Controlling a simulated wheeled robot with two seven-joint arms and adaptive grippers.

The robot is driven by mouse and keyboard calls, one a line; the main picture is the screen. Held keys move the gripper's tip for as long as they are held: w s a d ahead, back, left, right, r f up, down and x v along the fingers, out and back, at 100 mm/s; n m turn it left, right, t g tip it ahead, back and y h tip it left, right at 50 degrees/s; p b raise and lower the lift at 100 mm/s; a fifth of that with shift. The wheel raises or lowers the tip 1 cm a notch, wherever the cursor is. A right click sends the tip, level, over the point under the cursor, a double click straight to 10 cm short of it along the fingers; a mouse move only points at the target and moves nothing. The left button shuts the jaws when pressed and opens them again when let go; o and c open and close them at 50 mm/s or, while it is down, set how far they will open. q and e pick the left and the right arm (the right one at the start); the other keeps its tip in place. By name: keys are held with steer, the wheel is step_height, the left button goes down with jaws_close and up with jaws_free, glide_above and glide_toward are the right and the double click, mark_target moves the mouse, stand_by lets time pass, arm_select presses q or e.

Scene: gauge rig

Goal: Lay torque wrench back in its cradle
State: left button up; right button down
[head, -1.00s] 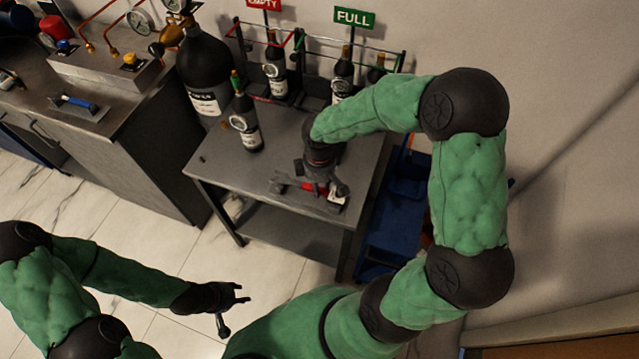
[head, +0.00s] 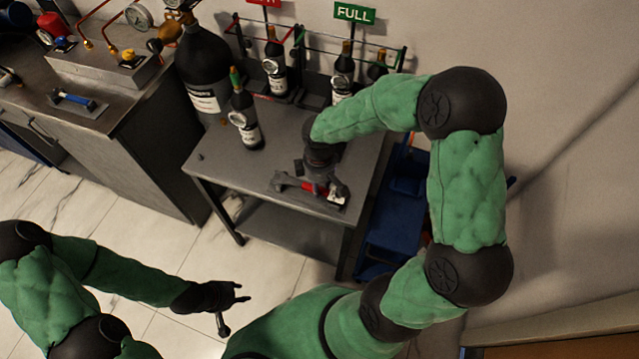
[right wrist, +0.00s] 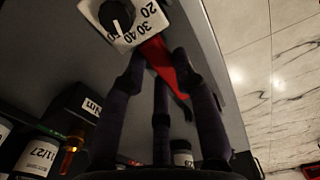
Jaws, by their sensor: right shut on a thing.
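The torque wrench has a red handle and a white dial head (head: 336,199) and lies low over the front of the grey table in the head view. In the right wrist view its dial (right wrist: 122,20) shows numbers, and the red handle (right wrist: 163,62) runs between my fingers. My right gripper (head: 322,185) is shut on it, near the dial end. A dark grey holder, apparently the cradle, is at or under the wrench but mostly hidden; I cannot tell whether they touch. My left gripper (head: 232,306) is open and empty, over the floor in front of the table.
A small bottle with a gauge (head: 245,122) stands on the table (head: 222,168), left of my right gripper. A large black cylinder (head: 205,75) and racked bottles stand behind. A blue-handled tool (head: 73,98) lies on the left counter. A blue cart (head: 385,235) is right of the table.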

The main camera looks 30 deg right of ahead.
steer(key=c, duration=0.9)
jaws_free()
step_height(320, 180, up, 12)
steer(key=shift+w+r, duration=0.1)
